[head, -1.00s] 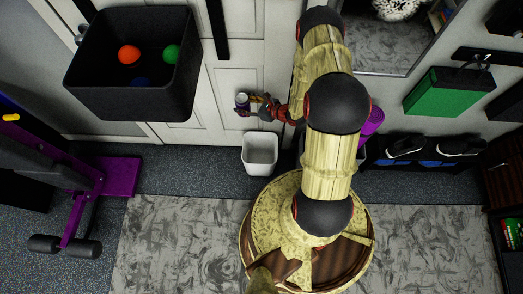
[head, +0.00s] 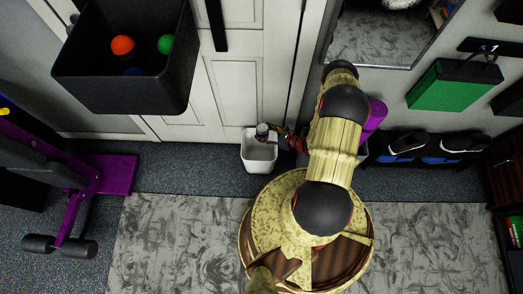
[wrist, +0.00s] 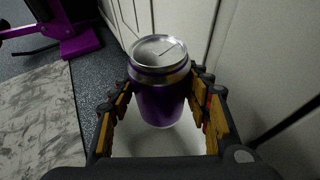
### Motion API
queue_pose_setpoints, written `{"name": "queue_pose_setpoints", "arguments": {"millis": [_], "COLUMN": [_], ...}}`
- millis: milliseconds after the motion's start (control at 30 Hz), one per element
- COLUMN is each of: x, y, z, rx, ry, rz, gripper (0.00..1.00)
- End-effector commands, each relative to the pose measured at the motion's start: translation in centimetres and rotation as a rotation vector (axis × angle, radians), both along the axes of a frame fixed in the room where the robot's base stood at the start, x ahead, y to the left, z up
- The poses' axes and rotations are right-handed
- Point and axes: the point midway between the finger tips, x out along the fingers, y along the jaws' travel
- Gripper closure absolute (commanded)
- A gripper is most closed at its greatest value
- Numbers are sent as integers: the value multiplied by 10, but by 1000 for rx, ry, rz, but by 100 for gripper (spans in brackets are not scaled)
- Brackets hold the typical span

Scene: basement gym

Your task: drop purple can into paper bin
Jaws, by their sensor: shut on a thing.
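The purple can (wrist: 160,98) with a silver top is upright between the two fingers of my gripper (wrist: 160,105) in the wrist view. My gripper is shut on it. In the head view the can (head: 262,131) is small and appears over the far part of the white paper bin (head: 258,156), with my gripper (head: 270,134) reaching in from the right. In the wrist view the pale bin (wrist: 150,143) shows below the can, partly hidden by the can and gripper. The bin stands on the floor by the white door.
A black container (head: 125,75) with colored balls hangs at upper left. A purple-framed bench (head: 95,185) stands at left. A purple roll (head: 374,118) and a shoe rack (head: 425,152) are right of my arm. A grey patterned mat (head: 180,245) covers the front floor.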

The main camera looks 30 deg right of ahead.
Motion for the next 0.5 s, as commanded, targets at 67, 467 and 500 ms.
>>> {"name": "queue_pose_setpoints", "arguments": {"millis": [67,467,500], "x": [-1,0,0], "y": [0,0,0], "z": [-4,-42,-47], "rx": [0,0,0], "ry": [-1,-1,-1], "rz": [0,0,0], "gripper": [64,64,64]}}
